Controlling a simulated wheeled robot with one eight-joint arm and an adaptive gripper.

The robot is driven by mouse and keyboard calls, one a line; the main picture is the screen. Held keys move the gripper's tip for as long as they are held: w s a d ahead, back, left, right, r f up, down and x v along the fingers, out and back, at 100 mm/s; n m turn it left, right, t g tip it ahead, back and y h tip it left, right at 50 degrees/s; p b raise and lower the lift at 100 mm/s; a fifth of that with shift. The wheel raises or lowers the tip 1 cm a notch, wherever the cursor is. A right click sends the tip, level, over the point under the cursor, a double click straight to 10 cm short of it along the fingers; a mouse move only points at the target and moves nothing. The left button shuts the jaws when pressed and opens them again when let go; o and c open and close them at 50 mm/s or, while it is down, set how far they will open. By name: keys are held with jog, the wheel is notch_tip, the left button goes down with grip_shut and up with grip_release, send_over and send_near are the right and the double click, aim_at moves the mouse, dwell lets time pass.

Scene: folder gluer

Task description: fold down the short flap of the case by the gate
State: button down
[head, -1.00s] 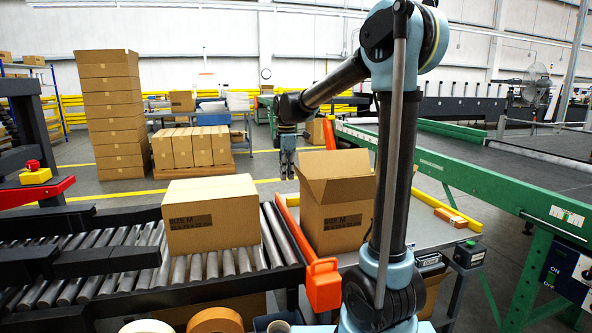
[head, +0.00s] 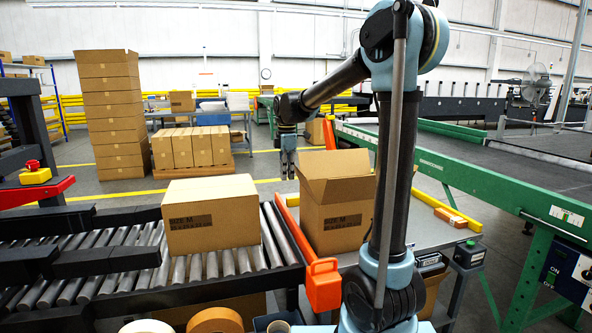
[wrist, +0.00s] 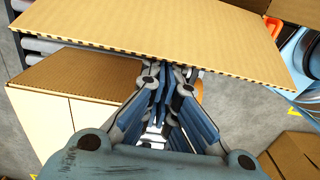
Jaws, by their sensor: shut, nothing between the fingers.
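The case (head: 335,220) stands on the grey table, right of the orange gate (head: 322,285). Its top is open, with flaps (head: 338,163) standing up or leaning outward. My gripper (head: 287,175) points down at the upper left of the case in the head view, its fingers closed and empty. In the wrist view a broad cardboard flap (wrist: 160,30) spans the top. My gripper (wrist: 165,68) has its closed fingertips at that flap's corrugated edge; whether they touch it I cannot tell. The inside of the case is mostly hidden.
A closed case (head: 211,215) sits on the roller conveyor (head: 110,265), left of the gate. A green machine frame (head: 470,185) runs along the right. Stacked cartons (head: 108,115) and a pallet of cases (head: 195,147) stand behind. My own arm blocks part of the table.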

jog(key=shift+w+d, duration=0.3)
jog(key=shift+d, duration=0.9)
jog(key=shift+w+d, duration=0.25)
jog(key=shift+d, duration=0.9)
jog(key=shift+w+d, duration=0.3)
jog(key=shift+d, duration=0.9)
